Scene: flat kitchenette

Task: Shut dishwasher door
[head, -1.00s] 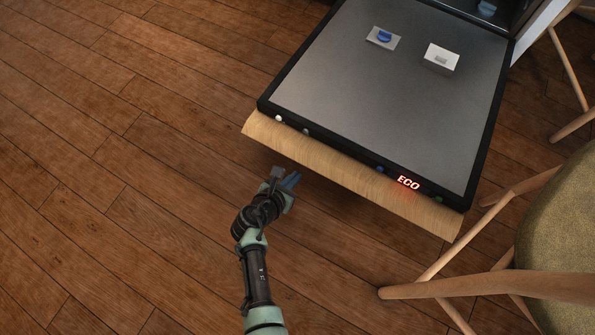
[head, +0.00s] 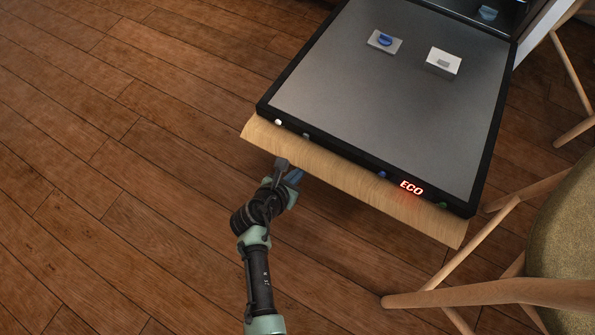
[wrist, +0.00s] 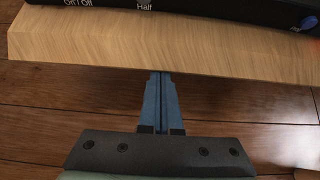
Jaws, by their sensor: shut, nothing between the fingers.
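The dishwasher door (head: 395,95) hangs open, its grey inner face upward. A wooden front panel edge (head: 345,180) with a lit ECO display and small buttons runs along its near end. In the wrist view the wooden edge (wrist: 160,52) crosses the top, below the black control strip. My gripper (head: 297,175) is at the near edge of the door, left of its middle. In the wrist view its blue fingers (wrist: 160,85) are together and empty, with their tips at or just under the wooden edge. I cannot tell whether they touch it.
A chair (head: 560,230) with wooden legs stands close to the right of the door, and another chair's legs (head: 575,130) show at the far right. The wooden floor (head: 110,170) to the left is clear.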

